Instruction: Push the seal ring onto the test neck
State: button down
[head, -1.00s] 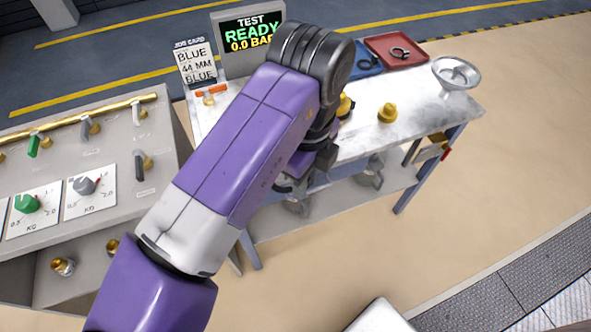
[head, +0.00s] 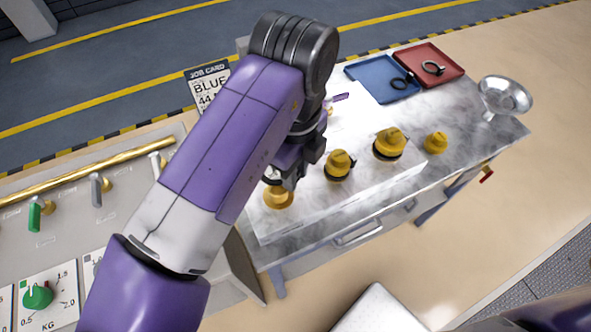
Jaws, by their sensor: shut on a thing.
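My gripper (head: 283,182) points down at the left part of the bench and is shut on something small. My wrist and fingers hide most of what it holds, so I cannot make out the seal ring there. A brass-yellow neck (head: 278,198) stands right below the fingers. I cannot tell if the fingers or the held thing touch it. Two yellow caps, a near one (head: 340,165) and a farther one (head: 389,143), stand to the right with dark bands at their bases. I see no label that marks the test neck.
A blue tray (head: 368,70) with a dark ring (head: 402,82) and a red tray (head: 413,58) with another ring (head: 433,68) lie at the back. A small yellow piece (head: 435,142) and a metal funnel (head: 503,97) stand to the right. The job card (head: 208,88) is partly hidden.

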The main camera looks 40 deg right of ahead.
jog(key=shift+f, duration=0.1)
dwell(0.3)
jog(key=b, duration=0.5)
send_over(295, 206)
jog(key=shift+f, duration=2.85)
jog(key=shift+f+b, duration=2.2)
jog(key=shift+f, duration=0.1)
jog(key=c, duration=1.2)
grip_release()
jog(key=shift+r, duration=0.1)
jog(key=shift+r+p, duration=0.3)
jog(key=shift+r, duration=3.55)
